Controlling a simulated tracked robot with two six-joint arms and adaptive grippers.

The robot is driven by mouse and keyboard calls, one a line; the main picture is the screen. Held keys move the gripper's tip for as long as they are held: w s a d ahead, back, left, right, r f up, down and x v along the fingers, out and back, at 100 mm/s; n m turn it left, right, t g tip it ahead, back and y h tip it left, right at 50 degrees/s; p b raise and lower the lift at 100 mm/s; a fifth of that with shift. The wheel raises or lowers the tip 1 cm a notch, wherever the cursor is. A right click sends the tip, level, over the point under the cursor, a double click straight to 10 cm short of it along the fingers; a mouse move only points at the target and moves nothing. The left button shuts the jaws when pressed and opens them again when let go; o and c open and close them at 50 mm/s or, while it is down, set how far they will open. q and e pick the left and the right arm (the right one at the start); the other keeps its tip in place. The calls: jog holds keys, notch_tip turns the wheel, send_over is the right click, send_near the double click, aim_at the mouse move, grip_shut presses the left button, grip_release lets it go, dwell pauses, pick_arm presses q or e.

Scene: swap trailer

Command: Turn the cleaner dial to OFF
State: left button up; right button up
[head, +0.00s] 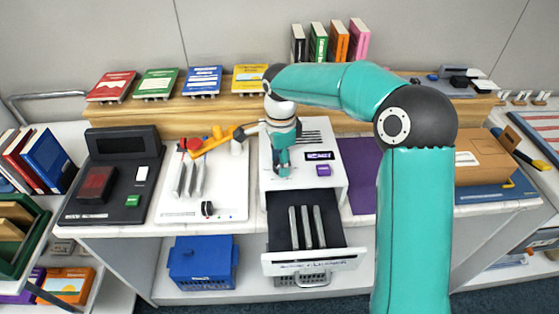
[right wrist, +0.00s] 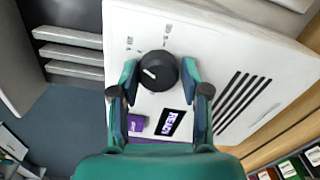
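The cleaner (head: 330,175) is a white box machine on the counter with a small display and a purple button (head: 323,170) on top. Its black round dial (right wrist: 158,72) with a white pointer mark shows in the right wrist view; the gripper hides it in the head view. My right gripper (head: 282,168) points down at the machine's top. In the right wrist view its fingers (right wrist: 159,75) flank the dial closely on both sides and seem to touch it. The marks around the dial are too small to read. My left gripper is not in view.
A drawer (head: 310,258) with several metal bars is pulled out below the machine. A white unit with a yellow-orange lever (head: 215,142) stands close on the left, a black terminal (head: 112,175) beyond it. My right arm passes over the purple mat (head: 362,165).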

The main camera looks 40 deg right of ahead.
jog(key=c, duration=0.6)
jog(key=shift+o, duration=0.2)
jog(key=shift+r+n, duration=0.1)
jog(key=shift+n, duration=0.2)
jog(key=n, duration=0.4)
jog(key=shift+w, duration=0.1)
jog(key=n+p, duration=0.1)
jog(key=n, duration=0.5)
jog(key=shift+d+r+n, duration=0.1)
jog(key=shift+r+n, duration=0.05)
jog(key=shift+n, duration=0.15)
jog(key=n, duration=0.6)
jog(key=shift+n+p, duration=0.3)
jog(key=shift+p, duration=0.1)
jog(key=n+p, duration=0.1)
jog(key=n, duration=0.5)
